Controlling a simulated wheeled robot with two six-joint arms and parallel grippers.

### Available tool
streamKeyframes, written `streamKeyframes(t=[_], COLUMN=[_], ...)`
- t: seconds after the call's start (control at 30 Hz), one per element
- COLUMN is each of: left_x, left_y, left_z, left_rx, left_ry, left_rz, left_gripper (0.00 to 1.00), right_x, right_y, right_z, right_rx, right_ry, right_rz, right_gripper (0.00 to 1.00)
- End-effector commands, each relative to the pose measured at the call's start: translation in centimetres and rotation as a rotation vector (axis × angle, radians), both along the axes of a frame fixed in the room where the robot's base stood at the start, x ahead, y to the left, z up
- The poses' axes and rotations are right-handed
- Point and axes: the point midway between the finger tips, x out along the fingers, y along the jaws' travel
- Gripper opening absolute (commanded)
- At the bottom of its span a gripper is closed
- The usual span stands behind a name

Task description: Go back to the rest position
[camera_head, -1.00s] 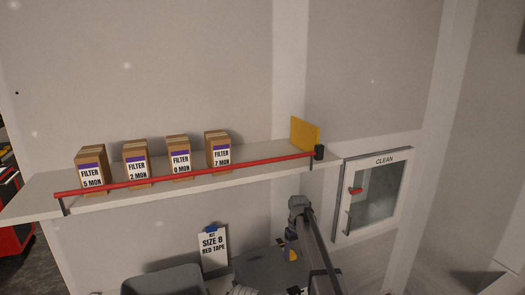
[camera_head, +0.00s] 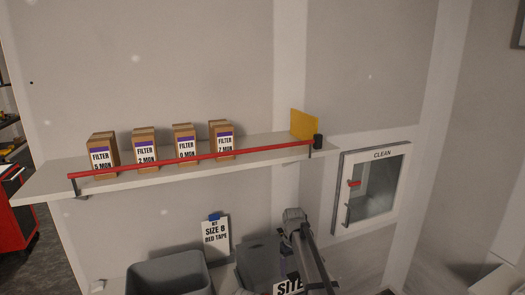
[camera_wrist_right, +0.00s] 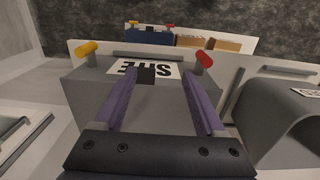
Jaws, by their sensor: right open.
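My right arm (camera_head: 303,240) rises from the bottom of the head view, in front of the wall below the shelf. Its gripper's fingers are not clear there. In the right wrist view my right gripper (camera_wrist_right: 157,92) shows two purple fingers spread apart with nothing held between them. Beyond them is a grey box (camera_wrist_right: 85,95) with a white "SITE" label (camera_wrist_right: 148,69), upside down in that view. The label also shows at the bottom of the head view (camera_head: 288,287). My left gripper is not in view.
A shelf (camera_head: 45,186) with a red rail (camera_head: 250,152) holds several filter boxes (camera_head: 186,143) and a yellow panel (camera_head: 303,124). A "CLEAN" cabinet (camera_head: 372,188) hangs right of my arm.

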Motion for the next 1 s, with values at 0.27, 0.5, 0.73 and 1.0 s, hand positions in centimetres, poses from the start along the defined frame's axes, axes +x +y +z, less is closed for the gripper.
streamKeyframes(t=[0.27,0.5,0.73,1.0], left_x=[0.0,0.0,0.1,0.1], left_y=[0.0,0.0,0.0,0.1], left_z=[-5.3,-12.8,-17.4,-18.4], left_rx=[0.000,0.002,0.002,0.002], left_ry=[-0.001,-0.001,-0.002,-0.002], left_rz=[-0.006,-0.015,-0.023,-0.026], left_gripper=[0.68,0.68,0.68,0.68], right_x=[-8.7,-21.6,-30.5,-33.2], right_y=[2.4,4.3,4.6,4.5], right_z=[-5.3,-12.7,-17.2,-18.2], right_rx=[-0.021,-0.056,-0.085,-0.096], right_ry=[0.007,0.014,0.014,0.014], right_rz=[-0.007,-0.023,-0.040,-0.049], right_gripper=[0.72,0.72,0.72,0.72])
